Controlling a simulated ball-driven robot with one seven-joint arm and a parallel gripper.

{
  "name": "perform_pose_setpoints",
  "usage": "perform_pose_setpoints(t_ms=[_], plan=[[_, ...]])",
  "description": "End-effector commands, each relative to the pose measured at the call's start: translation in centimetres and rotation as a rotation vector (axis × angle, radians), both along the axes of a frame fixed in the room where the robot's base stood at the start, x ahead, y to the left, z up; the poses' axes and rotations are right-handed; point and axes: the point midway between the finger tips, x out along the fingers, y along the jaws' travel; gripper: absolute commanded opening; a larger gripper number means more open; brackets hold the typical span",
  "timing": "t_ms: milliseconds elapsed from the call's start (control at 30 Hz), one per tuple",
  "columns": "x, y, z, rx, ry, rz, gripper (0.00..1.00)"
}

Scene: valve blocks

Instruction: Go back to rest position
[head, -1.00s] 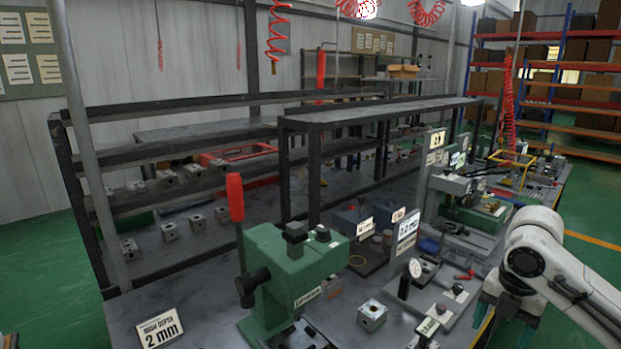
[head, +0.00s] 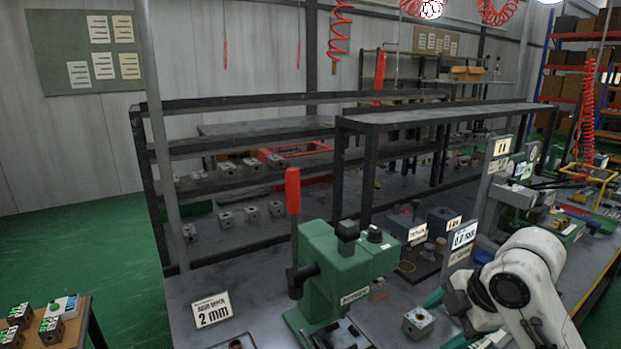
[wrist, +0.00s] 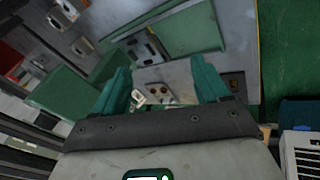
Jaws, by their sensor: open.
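My white arm (head: 530,285) reaches in at the right of the head view, over the workbench. In the wrist view, my gripper (wrist: 160,82) shows two green fingers spread wide apart with nothing held between them. Beyond the fingers is a bench surface with a grey fixture plate and small parts. A metal valve block (head: 418,321) stands on the bench just left of the arm, apart from the fingers as far as I can tell.
A green press (head: 345,265) with a red-handled lever (head: 293,190) stands on the bench. A "2 mm" sign (head: 211,310) is left of it. Shelves (head: 240,148) hold several blocks behind. A side table (head: 75,335) with blocks is at lower left. Green floor is clear at left.

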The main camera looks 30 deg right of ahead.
Motion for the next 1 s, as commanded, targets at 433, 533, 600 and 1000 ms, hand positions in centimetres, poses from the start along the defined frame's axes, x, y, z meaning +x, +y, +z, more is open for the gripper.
perform_pose_setpoints(t_ms=[433,533,600,1000], plan=[[-0.3,15.5,-9.2,0.453,0.083,-0.557,0.74],[-3.2,17.5,-12.5,0.486,0.165,-0.703,0.74],[-5.8,18.5,-14.9,0.487,0.224,-0.806,0.74],[-20.5,16.1,-22.6,0.256,0.377,-1.261,0.74]])
